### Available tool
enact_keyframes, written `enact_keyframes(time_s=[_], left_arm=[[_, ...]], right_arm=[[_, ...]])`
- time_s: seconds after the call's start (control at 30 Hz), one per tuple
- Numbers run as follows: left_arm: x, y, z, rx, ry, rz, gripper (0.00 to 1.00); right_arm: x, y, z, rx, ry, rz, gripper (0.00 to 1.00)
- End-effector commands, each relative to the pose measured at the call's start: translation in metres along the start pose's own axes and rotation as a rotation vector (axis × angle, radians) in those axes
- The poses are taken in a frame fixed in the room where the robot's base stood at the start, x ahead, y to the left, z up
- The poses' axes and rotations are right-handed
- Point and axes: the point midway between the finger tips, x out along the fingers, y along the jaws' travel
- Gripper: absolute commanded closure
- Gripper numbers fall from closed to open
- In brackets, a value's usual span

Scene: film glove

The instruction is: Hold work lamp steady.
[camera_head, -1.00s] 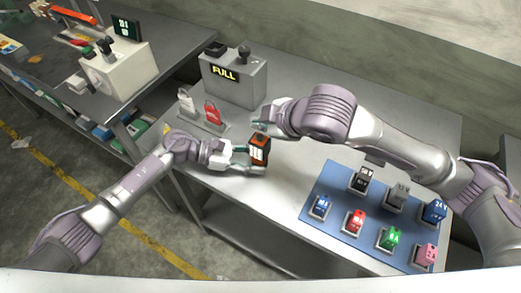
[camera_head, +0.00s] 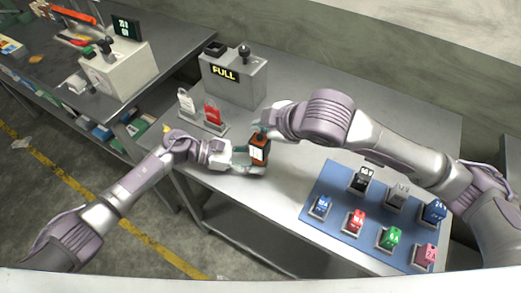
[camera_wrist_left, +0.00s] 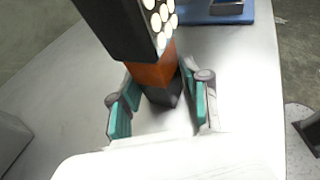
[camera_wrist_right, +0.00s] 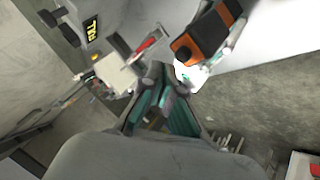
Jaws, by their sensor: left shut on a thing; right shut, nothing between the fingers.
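The work lamp (camera_head: 259,150) is a black and orange block with a face of round light cells, which shows in the left wrist view (camera_wrist_left: 150,72). My left gripper (camera_head: 250,160) is shut on the lamp, its teal-padded fingers on either side of the lower part. The lamp stands about upright, low over the grey table; whether it touches the table I cannot tell. My right gripper (camera_head: 262,128) is shut and empty, close beside the top of the lamp. In the right wrist view the lamp (camera_wrist_right: 215,32) is just beyond the shut fingers (camera_wrist_right: 160,95).
A grey box with a FULL display (camera_head: 235,78) stands behind. A blue mat (camera_head: 318,190) with several coloured blocks lies at the right. A second bench (camera_head: 180,45) is at the left.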

Motion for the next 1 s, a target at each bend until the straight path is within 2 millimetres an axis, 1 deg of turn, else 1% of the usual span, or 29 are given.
enact_keyframes(time_s=[0.53, 0.8, 1.0], left_arm=[[0.0, 0.0001, 0.0002, 0.0, 0.0, 0.0, 0.72], [-0.0001, 0.0001, 0.0002, 0.0, 0.0, 0.0, 0.72], [0.0, 0.0001, 0.0002, 0.0, 0.0, 0.0, 0.72]], right_arm=[[0.0002, -0.0002, 0.0001, 0.0, 0.0, 0.0, 1.0], [0.0058, -0.0048, 0.0045, 0.001, -0.001, -0.001, 1.0], [0.0061, -0.0048, 0.0046, 0.0, -0.001, 0.0, 1.0]])
